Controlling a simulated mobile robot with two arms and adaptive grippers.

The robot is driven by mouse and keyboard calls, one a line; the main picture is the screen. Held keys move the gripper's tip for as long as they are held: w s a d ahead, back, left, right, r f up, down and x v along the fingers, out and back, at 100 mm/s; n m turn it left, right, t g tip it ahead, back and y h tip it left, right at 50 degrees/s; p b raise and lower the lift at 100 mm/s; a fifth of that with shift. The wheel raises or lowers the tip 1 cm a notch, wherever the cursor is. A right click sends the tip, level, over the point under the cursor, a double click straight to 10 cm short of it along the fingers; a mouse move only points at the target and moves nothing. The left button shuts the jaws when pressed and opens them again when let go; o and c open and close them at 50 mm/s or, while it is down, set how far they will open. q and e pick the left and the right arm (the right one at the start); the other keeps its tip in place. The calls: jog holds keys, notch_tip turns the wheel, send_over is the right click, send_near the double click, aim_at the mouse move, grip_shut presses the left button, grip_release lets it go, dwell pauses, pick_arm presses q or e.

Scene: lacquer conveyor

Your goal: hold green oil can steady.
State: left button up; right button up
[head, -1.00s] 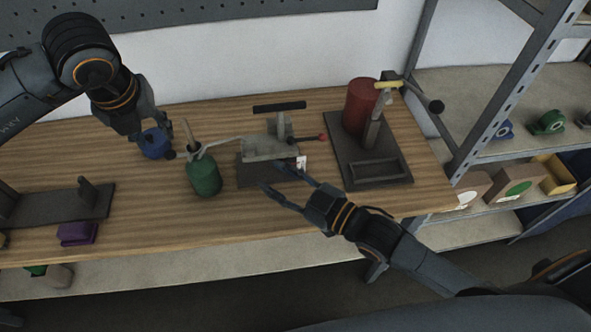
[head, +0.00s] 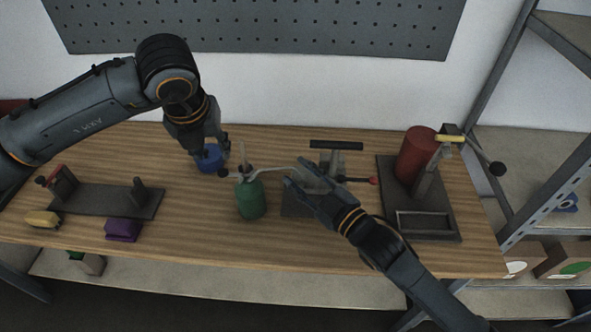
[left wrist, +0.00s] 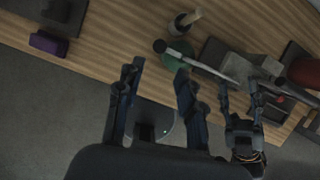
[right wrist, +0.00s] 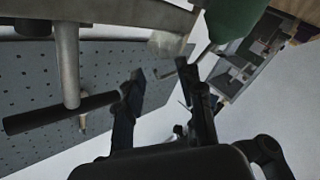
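The green oil can (head: 251,201) stands upright on the wooden bench, left of the grey clamp. It also shows in the left wrist view (left wrist: 172,62) and at the top of the right wrist view (right wrist: 232,20). A grey bar with a dark ball end passes over its top; I cannot tell whether it belongs to the can. My right gripper (head: 292,172) is open and empty, just right of the can and apart from it. My left gripper (head: 212,146) is open, left of and behind the can in the head view, also seen in the left wrist view (left wrist: 158,75).
The grey clamp (head: 316,176) with a black handle stands right of the can, partly behind my right gripper. Further right is a red cylinder (head: 413,154) on a stand. A purple block (head: 122,230) sits front left.

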jog(key=shift+x, duration=1.05)
grip_shut()
pick_arm(q)
grip_shut()
dwell(0.6)
